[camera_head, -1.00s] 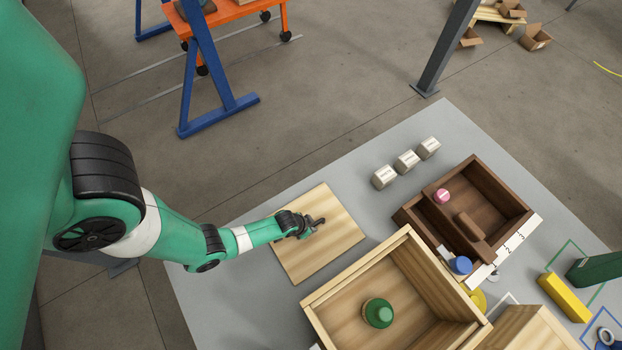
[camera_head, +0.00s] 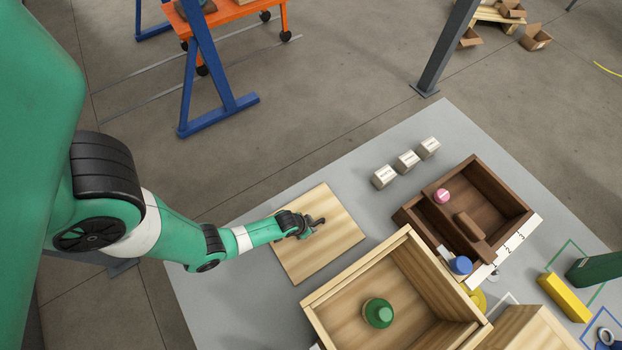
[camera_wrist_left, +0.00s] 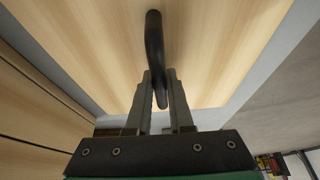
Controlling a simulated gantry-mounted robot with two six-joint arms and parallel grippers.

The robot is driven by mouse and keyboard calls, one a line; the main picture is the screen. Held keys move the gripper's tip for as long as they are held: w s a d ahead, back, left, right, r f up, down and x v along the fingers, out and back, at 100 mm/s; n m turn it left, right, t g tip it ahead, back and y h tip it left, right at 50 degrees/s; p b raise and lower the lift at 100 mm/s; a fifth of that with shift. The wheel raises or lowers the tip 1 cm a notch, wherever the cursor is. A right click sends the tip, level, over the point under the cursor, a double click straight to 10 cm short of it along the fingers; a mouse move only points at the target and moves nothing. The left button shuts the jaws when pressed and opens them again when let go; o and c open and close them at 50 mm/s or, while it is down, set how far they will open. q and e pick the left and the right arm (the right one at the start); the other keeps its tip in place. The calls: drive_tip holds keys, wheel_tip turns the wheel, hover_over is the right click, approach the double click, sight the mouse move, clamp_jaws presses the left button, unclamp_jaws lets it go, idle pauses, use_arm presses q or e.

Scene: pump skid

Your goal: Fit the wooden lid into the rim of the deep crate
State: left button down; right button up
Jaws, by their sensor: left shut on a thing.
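The wooden lid (camera_head: 336,236) is a flat light-wood panel lying on the grey table, left of the deep crate. It fills much of the left wrist view (camera_wrist_left: 222,50), with a dark bar handle (camera_wrist_left: 154,45) on it. My left gripper (camera_head: 312,223) is over the middle of the lid, its fingers (camera_wrist_left: 160,95) shut on the handle. The deep crate (camera_head: 325,290) is an open light-wood box at the front of the table. A green round-topped object (camera_head: 378,313) stands inside it. My right gripper is not in view.
A dark brown divided box (camera_head: 500,185) stands behind the crate, with pink and blue round pieces. Several pale blocks (camera_head: 407,160) sit in a row at the back. A yellow bar (camera_head: 564,298) and a green block lie to the right. Another light-wood box (camera_head: 530,330) adjoins the crate's right.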

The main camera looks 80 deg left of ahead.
use_arm(q)
drive_tip(key=shift+r, duration=0.15)
wheel_tip(320, 180, up, 10)
drive_tip(key=p, duration=0.6)
wheel_tip(320, 180, up, 32)
drive_tip(key=p, duration=3.3)
drive_tip(key=shift+r, duration=0.25)
